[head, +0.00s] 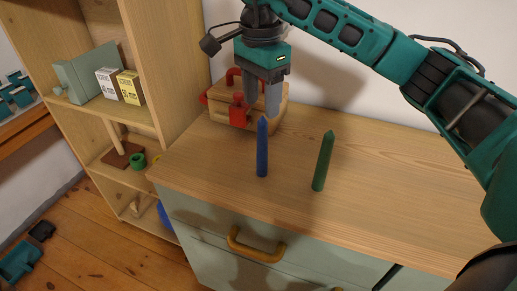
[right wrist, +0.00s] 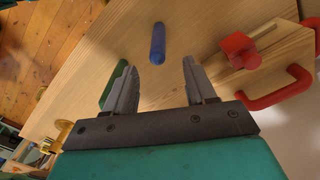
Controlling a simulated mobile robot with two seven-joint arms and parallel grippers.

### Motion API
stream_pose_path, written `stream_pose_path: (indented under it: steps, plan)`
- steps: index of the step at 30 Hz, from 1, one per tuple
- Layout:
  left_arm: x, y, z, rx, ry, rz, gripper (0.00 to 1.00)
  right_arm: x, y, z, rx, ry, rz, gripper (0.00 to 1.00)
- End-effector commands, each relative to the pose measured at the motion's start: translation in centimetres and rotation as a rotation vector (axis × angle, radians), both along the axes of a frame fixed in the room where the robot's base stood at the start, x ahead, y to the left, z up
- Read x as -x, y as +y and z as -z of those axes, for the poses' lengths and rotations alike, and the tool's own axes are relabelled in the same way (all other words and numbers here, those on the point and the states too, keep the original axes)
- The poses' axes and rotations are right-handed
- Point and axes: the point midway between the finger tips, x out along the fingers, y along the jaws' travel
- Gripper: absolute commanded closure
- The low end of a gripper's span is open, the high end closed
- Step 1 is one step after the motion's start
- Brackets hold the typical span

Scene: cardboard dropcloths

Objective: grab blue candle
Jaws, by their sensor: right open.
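The blue candle (head: 262,148) stands upright on the wooden top of the cabinet, near its left end. My right gripper (head: 259,106) is above and just behind the candle in the head view, pointing down, with its fingers apart and nothing between them. In the right wrist view the blue candle (right wrist: 157,44) shows beyond the open fingertips (right wrist: 158,72), apart from them. A green candle (head: 323,161) stands upright to the right of the blue one; in the right wrist view it (right wrist: 113,86) is partly hidden by a finger. My left gripper is not in view.
A wooden box with red parts (head: 272,112) stands behind the blue candle, close to my right gripper. A shelf unit (head: 140,62) rises at the left with small boxes on it. The cabinet top (head: 400,190) right of the green candle is clear.

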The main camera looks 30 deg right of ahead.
Motion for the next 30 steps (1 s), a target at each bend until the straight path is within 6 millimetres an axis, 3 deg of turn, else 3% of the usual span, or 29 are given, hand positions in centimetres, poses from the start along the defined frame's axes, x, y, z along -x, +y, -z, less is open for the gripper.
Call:
stream_pose_path:
  steps: [6, 13, 21, 30]
  plan:
    - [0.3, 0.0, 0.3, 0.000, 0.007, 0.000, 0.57, 0.1, 0.0, 3.8, -0.001, 0.002, 0.001, 0.45]
    - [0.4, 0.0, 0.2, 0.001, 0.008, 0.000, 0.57, 0.2, 0.0, 5.5, -0.002, 0.002, 0.000, 0.45]
    - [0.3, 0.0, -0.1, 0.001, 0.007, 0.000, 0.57, 0.5, 0.0, 9.4, -0.002, 0.004, 0.000, 0.45]
    - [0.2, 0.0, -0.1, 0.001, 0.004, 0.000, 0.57, 0.5, 0.1, 10.0, -0.002, -0.001, 0.000, 0.45]
